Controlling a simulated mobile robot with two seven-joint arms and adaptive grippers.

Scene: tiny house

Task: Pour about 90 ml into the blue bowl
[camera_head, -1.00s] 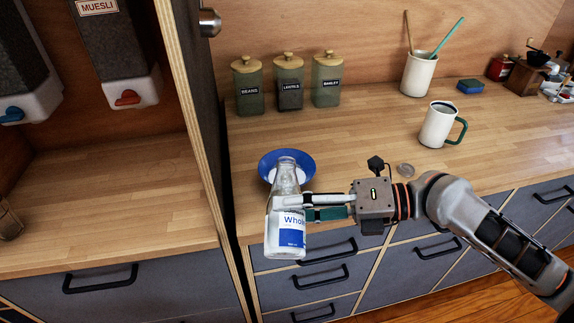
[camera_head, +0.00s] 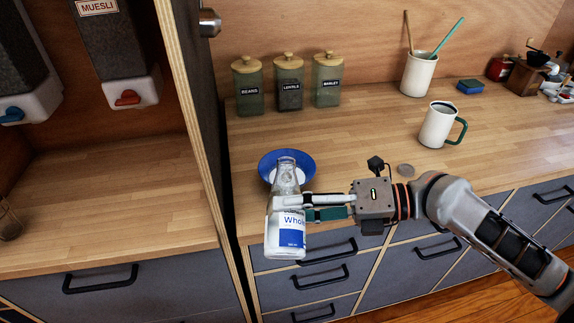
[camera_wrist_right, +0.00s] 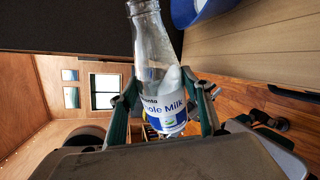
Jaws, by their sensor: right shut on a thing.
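The blue bowl (camera_head: 302,163) stands on the counter near its front edge, with something white inside. My right gripper (camera_head: 296,207) is shut on a clear glass milk bottle (camera_head: 287,236) with a blue and white label. The bottle is tilted with its neck toward and over the bowl, hiding part of it. In the right wrist view the bottle (camera_wrist_right: 160,75) sits between the two fingers of the gripper (camera_wrist_right: 165,108), and the bowl's edge (camera_wrist_right: 200,8) shows at the top. Whether milk is flowing cannot be told. My left gripper is not in view.
Three labelled jars (camera_head: 289,84) stand behind the bowl. A white mug with a green handle (camera_head: 437,125), a utensil crock (camera_head: 418,74) and a blue sponge (camera_head: 470,86) are to the right. A tall cabinet panel (camera_head: 195,120) rises left of the bowl.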

